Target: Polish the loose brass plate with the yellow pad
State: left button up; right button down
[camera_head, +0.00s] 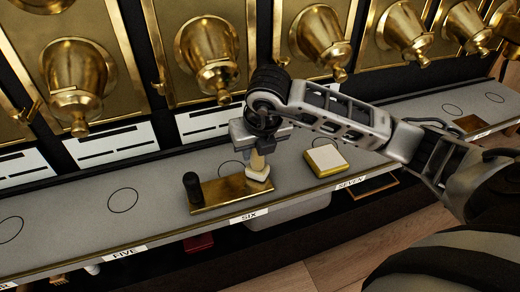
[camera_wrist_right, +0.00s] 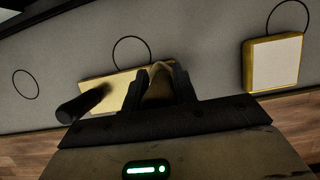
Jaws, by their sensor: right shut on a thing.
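The brass plate (camera_head: 225,193) lies on the grey shelf above the SIX label, with an upright black knob at its left end. It also shows in the wrist view (camera_wrist_right: 112,88). My right gripper (camera_head: 258,152) is over the plate's right end, shut on a tan-handled piece with a pale foot (camera_head: 257,173). The foot is at the plate's surface; I cannot tell whether it touches. In the wrist view the fingers hide much of the handle (camera_wrist_right: 158,88). A yellow-edged pad with a white top (camera_head: 325,160) lies apart on the shelf, to the right. My left gripper is not in view.
Several brass bin spouts (camera_head: 212,55) overhang the back of the shelf (camera_head: 155,215). Drawn circles mark bare shelf spots. A pale bin (camera_head: 290,210) and a red object (camera_head: 199,243) sit below the front edge. Left of the plate the shelf is clear.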

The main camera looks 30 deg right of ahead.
jog(key=shift+s, duration=0.1)
jog(key=shift+s+d, duration=0.65)
jog(key=shift+s, duration=0.3)
jog(key=shift+w+a, duration=0.1)
jog(key=shift+w, duration=0.05)
jog(key=shift+w+a+b, duration=0.35)
jog(key=shift+w+a, duration=0.25)
jog(key=shift+w, duration=0.3)
jog(key=shift+s+f, duration=0.1)
jog(key=shift+s+d, duration=0.7)
jog(key=shift+s, duration=0.3)
